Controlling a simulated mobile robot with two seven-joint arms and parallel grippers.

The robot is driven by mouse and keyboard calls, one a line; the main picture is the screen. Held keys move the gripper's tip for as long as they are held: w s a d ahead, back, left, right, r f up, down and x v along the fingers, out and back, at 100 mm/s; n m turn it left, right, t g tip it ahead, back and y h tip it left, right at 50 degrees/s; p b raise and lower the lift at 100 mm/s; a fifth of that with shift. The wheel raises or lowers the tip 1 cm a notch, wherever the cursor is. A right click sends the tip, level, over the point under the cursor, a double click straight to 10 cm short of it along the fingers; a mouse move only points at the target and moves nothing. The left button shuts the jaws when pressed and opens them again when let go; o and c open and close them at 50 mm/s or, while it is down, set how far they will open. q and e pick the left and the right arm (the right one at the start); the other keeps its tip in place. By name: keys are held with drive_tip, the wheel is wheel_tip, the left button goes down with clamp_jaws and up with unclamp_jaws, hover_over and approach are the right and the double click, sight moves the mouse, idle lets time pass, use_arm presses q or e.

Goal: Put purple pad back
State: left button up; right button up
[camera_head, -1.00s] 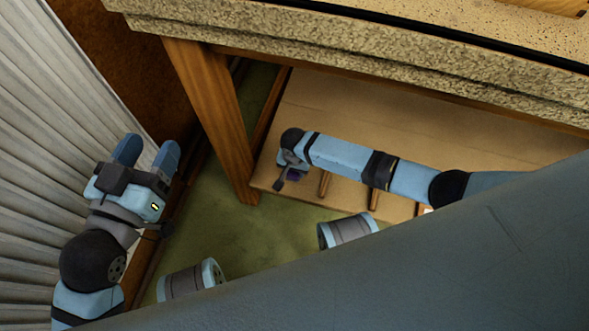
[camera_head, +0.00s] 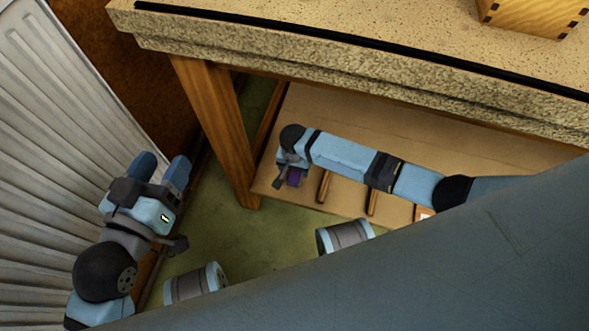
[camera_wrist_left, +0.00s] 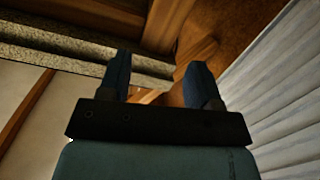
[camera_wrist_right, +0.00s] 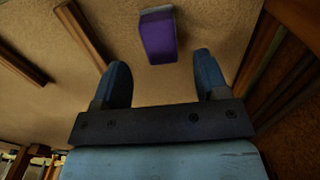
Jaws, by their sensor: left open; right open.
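The purple pad (camera_wrist_right: 159,39) is a small purple block with a grey end. It lies on the wooden shelf board under the table. In the head view the pad (camera_head: 296,177) shows partly, beside my right gripper (camera_head: 283,172), whose fingers are mostly hidden by its own wrist. In the right wrist view my right gripper (camera_wrist_right: 161,85) is open and empty, with the pad beyond and between its fingertips, apart from them. My left gripper (camera_head: 161,166) is open and empty beside the radiator; it also shows in the left wrist view (camera_wrist_left: 158,75).
The stone-topped table (camera_head: 380,70) hangs over the shelf board (camera_head: 420,145), and its wooden leg (camera_head: 217,125) stands between my arms. Wooden pegs (camera_head: 324,186) lie right of the pad. The white radiator (camera_head: 50,130) is close by my left arm. A wooden box (camera_head: 530,18) sits on the tabletop.

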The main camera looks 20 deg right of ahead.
sight(295, 175)
use_arm(q)
wheel_tip(295, 175, up, 5)
drive_tip(key=shift+s+f+n+t+p, duration=0.15)
drive_tip(key=shift+n+t+p, duration=0.15)
drive_tip(key=shift+t+p, duration=0.8)
use_arm(e)
wheel_tip(295, 175, up, 7)
drive_tip(key=shift+f, duration=0.2)
use_arm(q)
drive_tip(key=shift+a, duration=0.1)
